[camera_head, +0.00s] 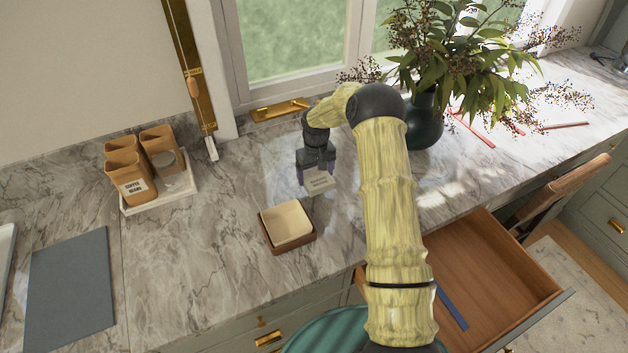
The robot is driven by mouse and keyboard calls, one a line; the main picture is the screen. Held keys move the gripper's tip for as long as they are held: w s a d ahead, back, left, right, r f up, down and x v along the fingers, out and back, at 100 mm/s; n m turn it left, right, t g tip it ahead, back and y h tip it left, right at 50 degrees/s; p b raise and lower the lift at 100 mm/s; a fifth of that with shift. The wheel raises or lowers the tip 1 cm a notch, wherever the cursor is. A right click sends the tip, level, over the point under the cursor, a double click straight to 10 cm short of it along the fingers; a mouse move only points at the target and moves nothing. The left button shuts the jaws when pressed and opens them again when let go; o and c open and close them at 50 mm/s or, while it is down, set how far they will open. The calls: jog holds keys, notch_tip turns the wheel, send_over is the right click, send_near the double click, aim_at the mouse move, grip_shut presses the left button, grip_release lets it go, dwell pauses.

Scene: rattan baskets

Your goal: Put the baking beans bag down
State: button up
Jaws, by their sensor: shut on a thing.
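My gripper (317,166) is above the marble counter near the window, shut on a small pale bag with dark print (318,181), which I take to be the baking beans bag. The print is too small to read. The bag hangs below the jaws, and I cannot tell whether its bottom touches the counter (230,262). The fingertips are partly hidden by the gripper body and the bag.
A brown box with a cream top (287,224) sits just in front of the bag. Tan canisters (130,181) stand on a white tray (185,197) at left. A dark vase with leafy branches (425,125) stands at right. A wooden drawer (480,268) is open below. Counter left of the box is clear.

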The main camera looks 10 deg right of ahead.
aim_at(316, 184)
jog(key=shift+s+d+f, duration=0.1)
jog(key=shift+d+f, duration=0.05)
jog(key=shift+f, duration=0.1)
jog(key=shift+a, duration=0.3)
jog(key=shift+s+f+p, duration=0.1)
jog(key=shift+f+p, duration=0.2)
jog(key=shift+f, duration=0.2)
jog(key=shift+d+f+p, duration=0.1)
jog(key=shift+f+p, duration=0.45)
jog(key=shift+f, duration=1.05)
jog(key=shift+f, duration=0.15)
jog(key=o, duration=1.1)
notch_tip(316, 184, up, 12)
jog(key=b, duration=0.4)
